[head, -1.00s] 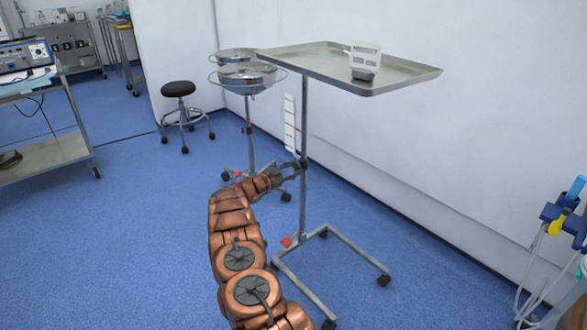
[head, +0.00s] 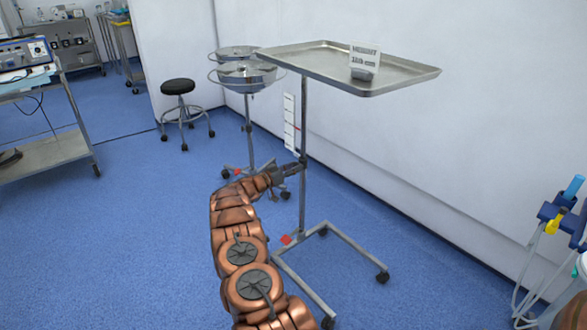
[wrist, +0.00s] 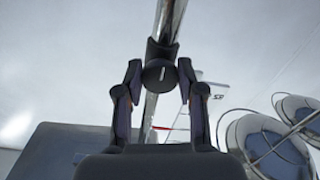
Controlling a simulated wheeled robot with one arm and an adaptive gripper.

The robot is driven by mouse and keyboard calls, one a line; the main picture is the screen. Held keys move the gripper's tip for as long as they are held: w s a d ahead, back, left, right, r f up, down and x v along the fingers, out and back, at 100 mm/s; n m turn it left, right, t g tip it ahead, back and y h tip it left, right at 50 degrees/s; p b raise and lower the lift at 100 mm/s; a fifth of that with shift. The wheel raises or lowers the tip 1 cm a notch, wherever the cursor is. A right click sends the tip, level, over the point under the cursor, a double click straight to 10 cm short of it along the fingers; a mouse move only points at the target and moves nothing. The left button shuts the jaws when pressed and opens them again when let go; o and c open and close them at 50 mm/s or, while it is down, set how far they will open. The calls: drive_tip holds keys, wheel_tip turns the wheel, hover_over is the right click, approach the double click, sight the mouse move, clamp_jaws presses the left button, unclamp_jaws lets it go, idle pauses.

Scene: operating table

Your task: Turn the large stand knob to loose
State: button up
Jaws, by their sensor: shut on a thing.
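The large stand knob (wrist: 160,75) is dark and round with a light line across its face, on a collar around the stand's metal pole (wrist: 170,20). In the wrist view my gripper (wrist: 160,69) has one dark finger on each side of the knob and is shut on it. In the head view my gripper (head: 296,167) meets the pole (head: 304,120) at about mid-height, and the knob is mostly hidden there. The pole carries a flat metal tray (head: 410,78) and stands upright on a wheeled base (head: 350,250).
A small lettered sign (head: 364,60) stands on the tray. A basin stand (head: 248,125) and black stool (head: 178,88) are behind. The wall (head: 430,150) is close behind the stand.

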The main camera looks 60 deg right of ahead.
idle(0.4)
drive_tip(key=o, duration=1.2)
drive_tip(key=shift+c, duration=0.2)
drive_tip(key=shift+w+a, duration=0.1)
drive_tip(key=v, duration=1.1)
drive_tip(key=shift+a, duration=0.35)
